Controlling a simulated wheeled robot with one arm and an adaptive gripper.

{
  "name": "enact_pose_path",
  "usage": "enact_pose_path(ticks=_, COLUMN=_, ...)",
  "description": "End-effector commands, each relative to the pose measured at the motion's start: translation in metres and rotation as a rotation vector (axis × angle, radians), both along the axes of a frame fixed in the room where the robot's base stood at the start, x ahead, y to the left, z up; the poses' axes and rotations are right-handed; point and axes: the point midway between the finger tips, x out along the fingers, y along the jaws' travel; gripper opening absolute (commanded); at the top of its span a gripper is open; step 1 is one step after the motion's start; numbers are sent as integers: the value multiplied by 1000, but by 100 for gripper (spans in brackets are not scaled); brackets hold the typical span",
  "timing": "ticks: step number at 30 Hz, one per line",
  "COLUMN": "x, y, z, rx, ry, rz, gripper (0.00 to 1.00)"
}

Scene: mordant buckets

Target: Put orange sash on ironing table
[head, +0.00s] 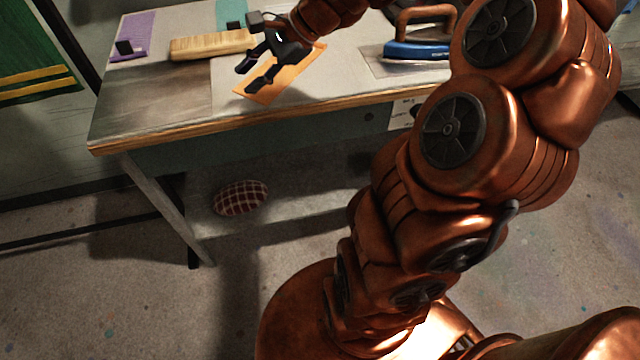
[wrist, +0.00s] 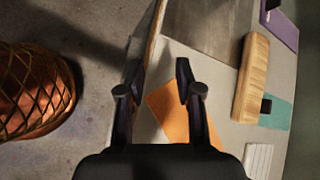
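The orange sash (head: 311,67) lies flat on the pale top of the ironing table (head: 340,83), near its front edge; it also shows in the wrist view (wrist: 170,108). My gripper (head: 250,76) is above the sash's front end, with its two black fingers spread apart. In the wrist view my gripper (wrist: 159,75) is open, with nothing between the fingertips. Part of the sash is hidden behind the fingers and the gripper body. I cannot tell whether a finger touches the sash.
A wooden block (head: 210,45), a purple cloth (head: 133,30) and a teal cloth (head: 230,14) lie towards the back left. A blue iron (head: 418,50) stands to the right. The table's darker left part (head: 150,90) is clear. A plaid cushion (head: 240,197) is underneath.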

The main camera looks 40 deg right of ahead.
Motion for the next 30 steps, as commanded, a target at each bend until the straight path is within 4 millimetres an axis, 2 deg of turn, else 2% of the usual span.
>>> enact_pose_path(ticks=1, x=-18, y=26, z=-3, rx=-70, ry=-12, rz=113, gripper=35)
enact_pose_path(ticks=3, x=-45, y=52, z=-11, rx=-164, ry=-25, rz=271, gripper=35)
enact_pose_path(ticks=6, x=-87, y=80, z=-24, rx=-293, ry=-45, rz=490, gripper=35)
enact_pose_path(ticks=9, x=-129, y=94, z=-36, rx=-415, ry=-64, rz=702, gripper=35)
enact_pose_path(ticks=12, x=-171, y=98, z=-49, rx=-524, ry=-71, rz=910, gripper=35)
enact_pose_path(ticks=15, x=-211, y=93, z=-60, rx=-619, ry=-72, rz=1107, gripper=35)
enact_pose_path(ticks=18, x=-243, y=81, z=-68, rx=-692, ry=-66, rz=1270, gripper=35)
enact_pose_path(ticks=21, x=-266, y=70, z=-73, rx=-742, ry=-60, rz=1391, gripper=35)
enact_pose_path(ticks=25, x=-282, y=60, z=-76, rx=-772, ry=-51, rz=1477, gripper=35)
enact_pose_path(ticks=30, x=-286, y=57, z=-77, rx=-781, ry=-50, rz=1503, gripper=35)
